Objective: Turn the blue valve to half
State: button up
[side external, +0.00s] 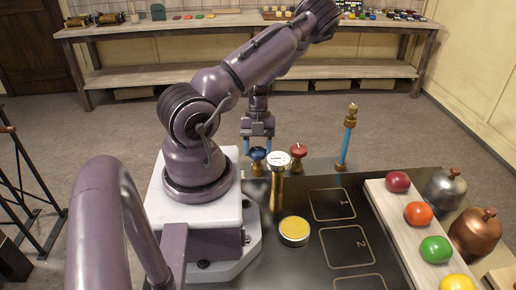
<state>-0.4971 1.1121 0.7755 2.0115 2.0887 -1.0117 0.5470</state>
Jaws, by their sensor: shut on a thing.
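The blue valve (257,154) sits on a brass stem at the back left of the dark table, just right of my arm's white base. My gripper (257,147) points straight down over it, with its blue fingers at both sides of the valve's handle. It is shut on the blue valve. The fingers partly cover the handle, and its turn angle is too small to read. A round white-faced gauge (279,160) on a brass post stands in front right of the valve. Its needle position cannot be read clearly.
A red valve (298,150) stands close right of the gauge. A blue rod with brass ends (348,138) stands upright behind. A yellow-topped round tin (294,231) sits in front. Numbered squares fill the middle.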

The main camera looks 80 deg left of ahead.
jog(key=n+t, duration=0.1)
jog(key=n, duration=0.1)
jog(key=n+t, duration=0.1)
jog(key=n, duration=0.2)
jog(key=shift+s+n+y, duration=0.1)
jog(key=shift+n+y, duration=0.2)
jog(key=shift+n+t+y, duration=0.4)
jog(key=shift+n+t, duration=0.3)
jog(key=shift+n, duration=1.5)
jog(key=shift+s, duration=0.1)
jog(key=o, duration=0.9)
jog(key=v, duration=1.3)
